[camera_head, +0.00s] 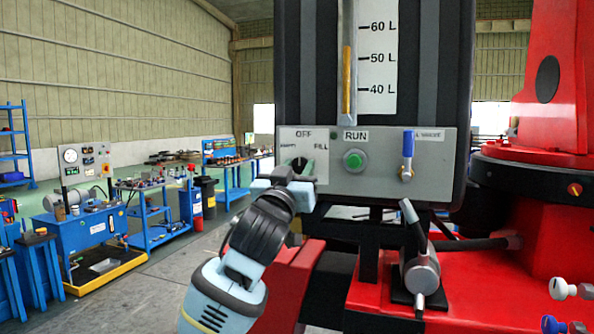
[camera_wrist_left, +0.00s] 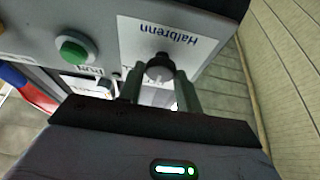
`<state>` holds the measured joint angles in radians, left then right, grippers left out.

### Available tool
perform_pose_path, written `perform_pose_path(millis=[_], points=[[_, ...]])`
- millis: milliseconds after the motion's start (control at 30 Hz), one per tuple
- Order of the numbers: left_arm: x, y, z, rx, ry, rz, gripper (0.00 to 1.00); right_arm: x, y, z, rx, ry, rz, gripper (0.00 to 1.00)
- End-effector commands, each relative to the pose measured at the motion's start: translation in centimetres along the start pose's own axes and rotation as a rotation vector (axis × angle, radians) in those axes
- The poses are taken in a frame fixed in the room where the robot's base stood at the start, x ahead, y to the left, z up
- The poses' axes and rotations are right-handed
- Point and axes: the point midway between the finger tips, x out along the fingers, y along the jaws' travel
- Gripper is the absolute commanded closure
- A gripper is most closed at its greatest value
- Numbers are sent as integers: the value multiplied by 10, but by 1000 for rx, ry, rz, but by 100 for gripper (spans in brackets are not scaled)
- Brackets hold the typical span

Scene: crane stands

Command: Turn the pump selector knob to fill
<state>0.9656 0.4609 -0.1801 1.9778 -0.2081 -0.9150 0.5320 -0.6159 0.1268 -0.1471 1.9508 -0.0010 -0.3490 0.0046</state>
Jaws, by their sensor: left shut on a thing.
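The pump selector knob (camera_head: 299,164) is small and dark, on a pale plate (camera_head: 318,163) marked OFF at the top and FILL on the right. A left label is partly legible. My left gripper (camera_head: 292,177) reaches up to the knob from below and covers part of it. In the left wrist view the dark round knob (camera_wrist_left: 160,67) sits between the two fingers of my left gripper (camera_wrist_left: 160,88), which is shut on it. The plate appears upside down there. The knob's exact pointing is hard to tell. My right gripper is not in view.
Right of the plate are a green RUN button (camera_head: 354,160) and a blue-handled valve lever (camera_head: 408,151). A level gauge (camera_head: 347,70) stands above. A grey lever fitting (camera_head: 422,272) juts out below on the red frame. Blue workbenches (camera_head: 95,230) stand far left.

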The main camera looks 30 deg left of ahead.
Motion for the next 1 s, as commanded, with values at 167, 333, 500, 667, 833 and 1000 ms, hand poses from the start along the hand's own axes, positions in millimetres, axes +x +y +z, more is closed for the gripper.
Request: perform_pose_path(millis=[167,333,500,667,833,1000], points=[[0,-1,0,37,0,14,88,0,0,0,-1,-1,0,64],[0,-2,0,121,1,49,88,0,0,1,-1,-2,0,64],[0,-3,0,248,1,100,88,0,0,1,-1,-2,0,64],[0,-4,-1,377,0,153,88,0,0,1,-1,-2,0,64],[0,-4,-1,504,1,207,88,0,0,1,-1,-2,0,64],[0,-4,-1,608,0,249,88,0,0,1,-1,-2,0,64]])
